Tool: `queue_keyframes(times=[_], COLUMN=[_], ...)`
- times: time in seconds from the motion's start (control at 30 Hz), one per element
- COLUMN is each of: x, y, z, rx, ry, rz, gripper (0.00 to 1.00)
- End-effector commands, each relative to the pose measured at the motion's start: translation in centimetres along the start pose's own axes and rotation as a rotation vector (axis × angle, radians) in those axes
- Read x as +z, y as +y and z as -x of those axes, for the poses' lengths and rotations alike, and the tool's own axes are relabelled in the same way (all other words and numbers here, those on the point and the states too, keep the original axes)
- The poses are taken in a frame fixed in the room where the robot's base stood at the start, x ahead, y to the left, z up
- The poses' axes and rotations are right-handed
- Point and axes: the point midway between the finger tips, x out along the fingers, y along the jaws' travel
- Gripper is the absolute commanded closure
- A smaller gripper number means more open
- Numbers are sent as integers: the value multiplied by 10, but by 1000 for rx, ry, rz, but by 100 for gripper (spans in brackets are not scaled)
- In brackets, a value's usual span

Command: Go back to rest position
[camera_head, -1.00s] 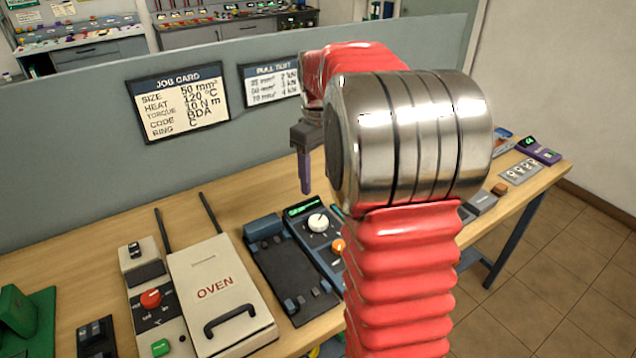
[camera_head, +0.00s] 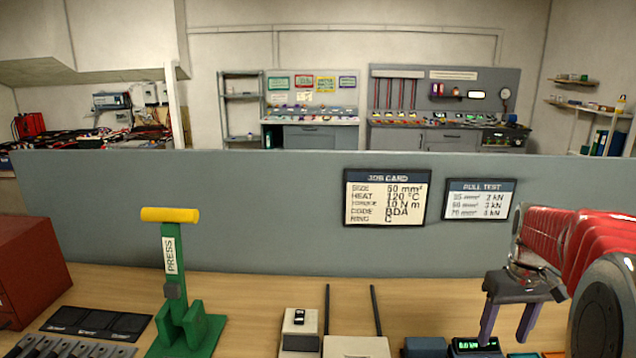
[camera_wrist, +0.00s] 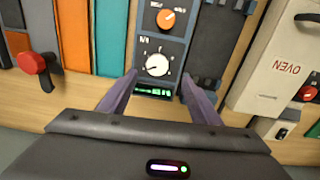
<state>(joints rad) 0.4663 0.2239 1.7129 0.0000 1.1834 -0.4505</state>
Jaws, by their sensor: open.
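My gripper (camera_head: 505,325) is at the right of the head view, its two purple-grey fingers pointing down, spread apart and empty. It hangs above a small device with a green display (camera_head: 476,346). In the wrist view my gripper (camera_wrist: 160,85) shows both fingers apart, with the same device, its white dial (camera_wrist: 157,64) and orange knob (camera_wrist: 166,19) beyond them. Nothing is between the fingers. My red arm reaches in from the right edge of the head view.
A green press (camera_head: 181,330) with a yellow handle stands on the left of the bench. The oven (camera_wrist: 283,65) is beside the device. A grey partition (camera_head: 250,220) with the job card (camera_head: 387,198) and pull test card (camera_head: 480,200) rises behind. A red-handled item (camera_wrist: 32,63) shows in the wrist view.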

Motion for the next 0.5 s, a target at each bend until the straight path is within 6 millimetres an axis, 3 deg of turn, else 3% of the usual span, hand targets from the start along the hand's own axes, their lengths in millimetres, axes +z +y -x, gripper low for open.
queue_keyframes(times=[0.5], x=[60], y=[-81], z=[11], rx=[27], ry=[109], rz=[-157], gripper=[42])
